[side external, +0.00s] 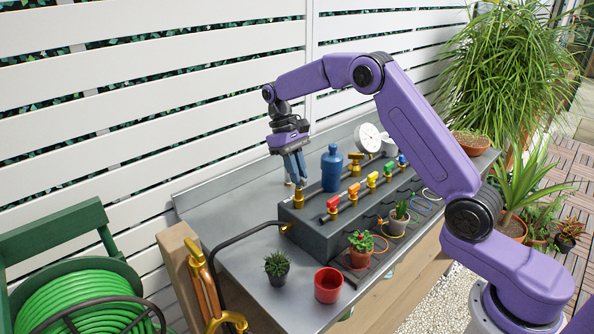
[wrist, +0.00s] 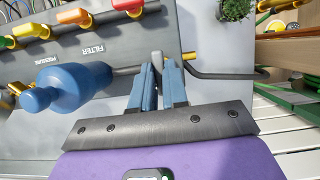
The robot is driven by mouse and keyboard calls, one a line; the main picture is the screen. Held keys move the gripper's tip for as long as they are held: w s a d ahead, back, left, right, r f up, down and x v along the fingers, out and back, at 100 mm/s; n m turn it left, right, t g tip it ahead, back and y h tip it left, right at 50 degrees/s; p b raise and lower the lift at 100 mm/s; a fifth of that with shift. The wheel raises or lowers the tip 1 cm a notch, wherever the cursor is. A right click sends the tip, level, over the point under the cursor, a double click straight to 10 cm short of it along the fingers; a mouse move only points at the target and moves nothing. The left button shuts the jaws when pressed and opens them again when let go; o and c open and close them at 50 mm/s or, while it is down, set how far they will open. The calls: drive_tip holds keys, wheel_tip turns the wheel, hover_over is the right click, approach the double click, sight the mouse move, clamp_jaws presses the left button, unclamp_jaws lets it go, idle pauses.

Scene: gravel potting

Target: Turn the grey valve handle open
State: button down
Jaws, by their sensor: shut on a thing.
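My gripper (side external: 297,180) points down at the left end of the dark manifold box (side external: 350,212), its blue-grey fingers shut on the grey valve handle. In the wrist view, my gripper (wrist: 158,72) has the grey valve handle (wrist: 157,57) between its fingertips. The handle is mostly hidden by the fingers, so its exact angle is hard to tell. The brass valve body (side external: 298,200) shows just below the fingertips.
Red (side external: 333,203), orange, yellow, green and blue valve handles line the box. A blue bottle-shaped part (side external: 331,168) stands right of my gripper. A black bent pipe (side external: 240,237) leaves the left end. A cactus pot (side external: 277,267) and red pot (side external: 328,285) stand in front.

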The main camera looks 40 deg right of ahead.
drive_tip(key=shift+r, duration=0.1)
drive_tip(key=c, duration=1.1)
unclamp_jaws()
drive_tip(key=shift+c, duration=0.2)
drive_tip(key=v, duration=0.7)
drive_tip(key=shift+r, duration=0.25)
drive_tip(key=shift+w, duration=0.1)
